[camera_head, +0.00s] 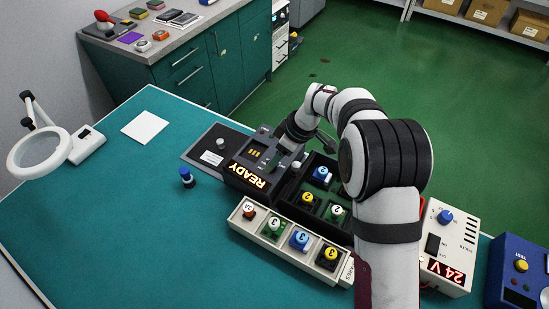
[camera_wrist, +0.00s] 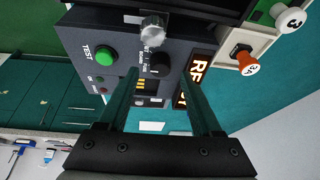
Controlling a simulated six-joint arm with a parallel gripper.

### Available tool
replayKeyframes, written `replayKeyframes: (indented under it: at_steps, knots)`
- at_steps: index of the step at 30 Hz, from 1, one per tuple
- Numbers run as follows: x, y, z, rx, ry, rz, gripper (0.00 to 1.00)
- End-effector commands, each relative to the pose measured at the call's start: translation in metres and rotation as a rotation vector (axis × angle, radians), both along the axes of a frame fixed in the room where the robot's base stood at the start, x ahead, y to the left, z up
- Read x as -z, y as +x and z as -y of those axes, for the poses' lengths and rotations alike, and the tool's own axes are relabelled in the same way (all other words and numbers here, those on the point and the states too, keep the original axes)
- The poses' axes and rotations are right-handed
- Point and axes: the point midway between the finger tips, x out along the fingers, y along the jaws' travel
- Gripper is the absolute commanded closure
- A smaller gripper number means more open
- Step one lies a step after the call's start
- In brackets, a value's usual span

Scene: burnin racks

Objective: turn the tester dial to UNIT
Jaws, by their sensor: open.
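The dark tester (camera_head: 212,158) stands on the green bench with a lit READY display (camera_head: 247,176), which also shows in the wrist view (camera_wrist: 194,70). In the wrist view its panel has a black round knob (camera_wrist: 160,65), a silver knob (camera_wrist: 152,28) above it and a green TEST button (camera_wrist: 106,55) at the left. Small white lettering lies between the two knobs, too small to read surely, so the dial's setting cannot be told. My gripper (camera_wrist: 160,80) is open and empty over the panel, its fingers either side of the black knob, apparently not touching it. In the head view my arm partly hides the tester's right end.
A white tray (camera_head: 262,240) of coloured-knob units stands in front, a black rack (camera_head: 300,207) of more units beside the tester. A white 24 V supply (camera_head: 448,240) and a blue box (camera_head: 513,280) stand right. A blue-topped piece (camera_head: 187,177) and a magnifier lamp (camera_head: 38,150) are left.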

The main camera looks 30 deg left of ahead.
Motion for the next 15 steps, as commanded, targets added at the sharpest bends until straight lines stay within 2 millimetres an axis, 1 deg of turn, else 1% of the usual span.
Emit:
replayKeyframes:
  at_steps: [1,3,6,14,15]
  knots:
    - [0.007,-0.001,-0.003,-0.001,0.000,-0.002,0.34]
    - [0.014,-0.001,-0.005,0.000,-0.001,-0.001,0.34]
    - [0.019,-0.001,-0.008,0.001,0.000,0.000,0.34]
    - [0.021,-0.001,-0.008,0.001,0.000,0.001,0.34]
    - [0.021,-0.001,-0.008,0.001,0.000,0.001,0.36]
